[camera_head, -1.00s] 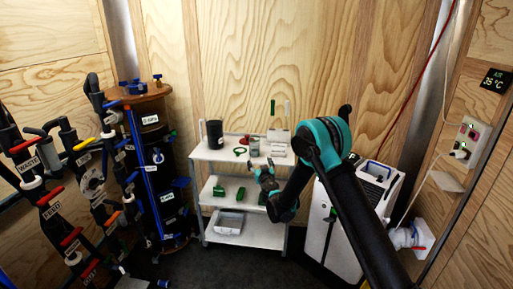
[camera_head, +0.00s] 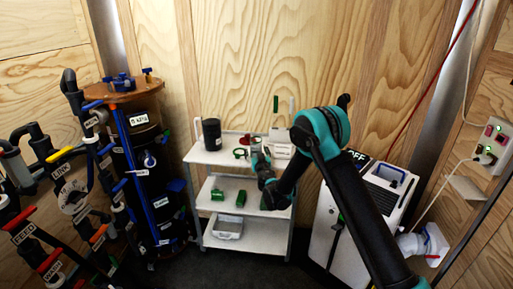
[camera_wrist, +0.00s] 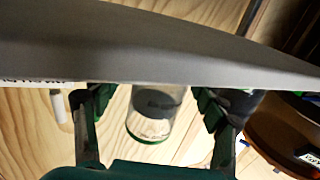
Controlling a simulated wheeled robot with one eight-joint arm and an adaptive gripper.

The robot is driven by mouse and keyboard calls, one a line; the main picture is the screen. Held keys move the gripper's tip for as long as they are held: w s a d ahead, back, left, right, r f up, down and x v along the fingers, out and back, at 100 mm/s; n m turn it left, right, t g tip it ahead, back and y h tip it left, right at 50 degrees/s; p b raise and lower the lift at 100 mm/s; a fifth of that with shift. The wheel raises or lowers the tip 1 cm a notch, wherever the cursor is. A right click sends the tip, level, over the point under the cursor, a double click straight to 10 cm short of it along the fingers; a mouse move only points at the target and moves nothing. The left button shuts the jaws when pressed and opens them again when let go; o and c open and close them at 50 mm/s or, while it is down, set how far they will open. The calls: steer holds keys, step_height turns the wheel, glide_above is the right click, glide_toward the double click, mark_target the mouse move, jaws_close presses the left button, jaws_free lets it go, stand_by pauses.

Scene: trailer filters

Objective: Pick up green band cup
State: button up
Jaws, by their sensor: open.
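The green band cup (camera_wrist: 152,112) is a clear cup with a green band at its lower end in the wrist view. It shows between the two fingers of my gripper (camera_wrist: 152,108), which are apart and do not visibly touch it. A grey band across the picture hides part of the cup and fingertips. In the head view, my gripper (camera_head: 259,160) is at the front of the cart's top shelf, and the cup (camera_head: 256,141) is partly hidden behind it.
A white machine (camera_head: 325,228) stands right, pipework left.

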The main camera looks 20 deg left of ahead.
steer(key=shift+c, duration=0.6)
steer(key=c, duration=1.3)
steer(key=shift+r, duration=0.2)
